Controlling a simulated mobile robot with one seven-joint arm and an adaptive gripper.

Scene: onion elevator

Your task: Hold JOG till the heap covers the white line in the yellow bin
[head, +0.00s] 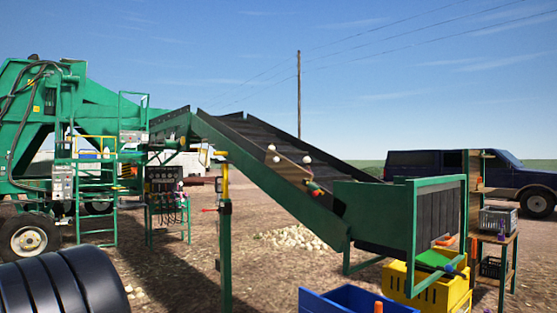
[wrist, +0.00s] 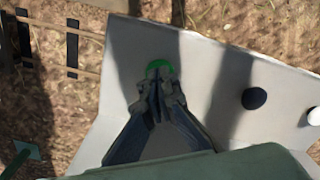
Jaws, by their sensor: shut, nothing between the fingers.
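In the wrist view my gripper (wrist: 158,84) is shut and empty. Its fingertips lie over a green round button (wrist: 160,66) on a pale grey panel (wrist: 222,75), hiding part of it. I cannot tell whether they press it, and no label is readable. In the head view the yellow bin (head: 453,300) stands low at the right, partly behind the green conveyor frame. Its inside, white line and any heap are hidden. Pale onions (head: 306,160) are on the dark sloping belt (head: 250,135). My gripper is not seen in the head view.
A black knob (wrist: 254,98) sits on the panel right of the green button. A blue bin (head: 350,299) stands in front of the conveyor. A pile of onions (head: 292,238) lies on the ground. A shelf with crates (head: 497,219) and a dark pickup (head: 525,182) are at the right.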

